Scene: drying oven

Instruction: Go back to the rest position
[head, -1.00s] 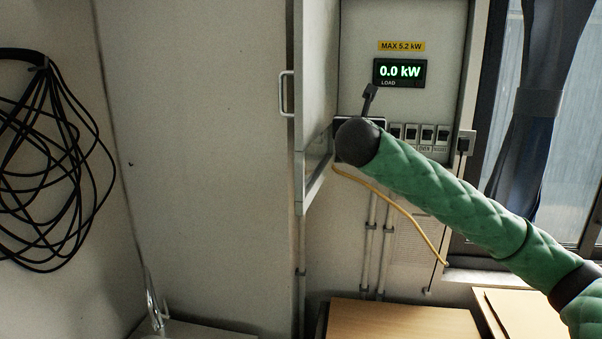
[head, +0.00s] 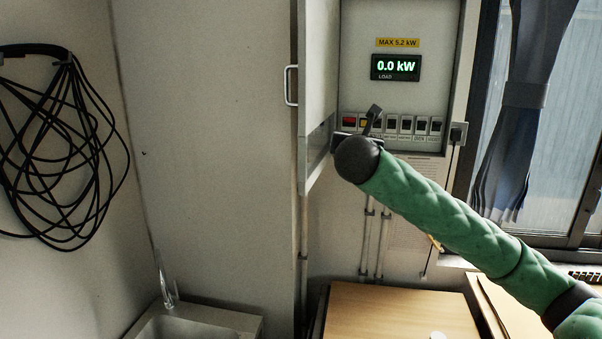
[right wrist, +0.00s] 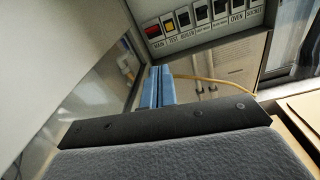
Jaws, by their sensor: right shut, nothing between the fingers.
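My right arm comes in from the right in the head view, in a green quilted sleeve, and ends in front of the open electrical panel (head: 445,75). Its gripper is mostly hidden behind the dark wrist in that view. In the right wrist view my right gripper (right wrist: 158,86) shows two blue fingers pressed together with nothing between them. They are below the row of switches (right wrist: 203,14), apart from it. The switches (head: 406,125) also show in the head view. My left gripper is in neither current view.
The panel's open door (head: 317,90) stands just left of my right wrist. A yellow cable (right wrist: 215,79) hangs below the panel. A wooden surface (head: 400,312) lies below the arm. A sink (head: 195,322), coiled black cable (head: 65,150) and window (head: 560,120) are farther out.

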